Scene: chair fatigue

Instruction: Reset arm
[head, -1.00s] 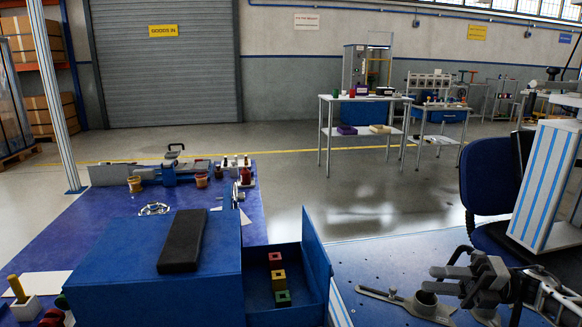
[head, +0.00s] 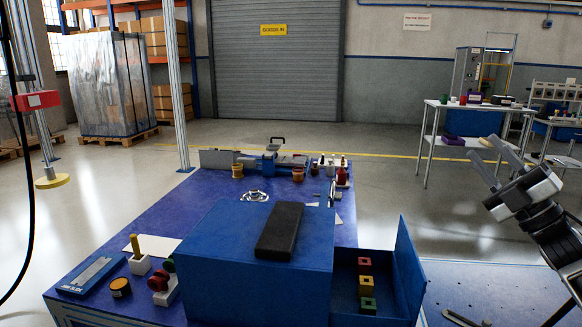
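My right gripper (head: 482,146) is raised at the right side of the head view, its arm coming in from the lower right. Its two grey fingers point up and to the left with a gap between them, and nothing shows between them. It is above the blue perforated surface (head: 500,285), clear of the table things. My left gripper is not in view.
The blue table holds a large blue box (head: 225,265) with a black pad (head: 280,231) on top. A blue open tray (head: 410,270) holds red, yellow and green blocks. A red hanging device (head: 36,100) is at left. A grey metal part (head: 460,318) lies lower right.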

